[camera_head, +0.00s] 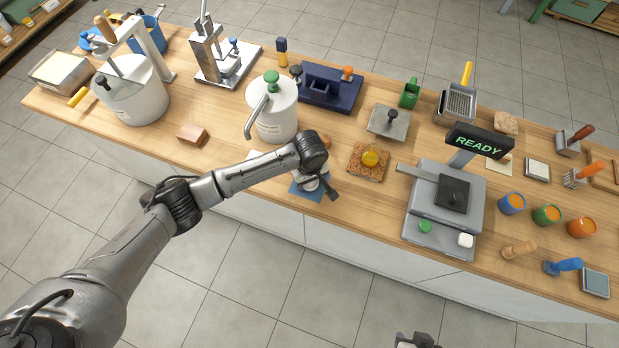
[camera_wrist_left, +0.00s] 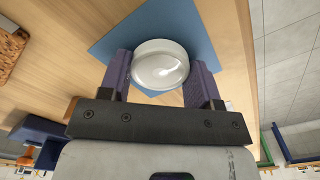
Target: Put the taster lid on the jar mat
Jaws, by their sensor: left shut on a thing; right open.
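A round, shallow whitish piece (camera_wrist_left: 160,64), which I take to be the taster lid, sits between the two purple fingers of my left gripper (camera_wrist_left: 159,78). My left gripper is shut on it. The blue square jar mat (camera_wrist_left: 180,22) lies right under or behind the lid in the left wrist view; I cannot tell whether they touch. In the head view the mat (camera_head: 302,191) is near the counter's front edge, and my left gripper (camera_head: 316,186) hides most of the lid and part of the mat. My right gripper (camera_head: 416,340) is open and empty, low at the bottom edge, off the counter.
A cork pad (camera_head: 356,172) with a yellow dome lies right of the mat. A white canister (camera_head: 274,112) with a green knob stands behind it. A grey scale-like machine (camera_head: 423,203) reading READY stands further right.

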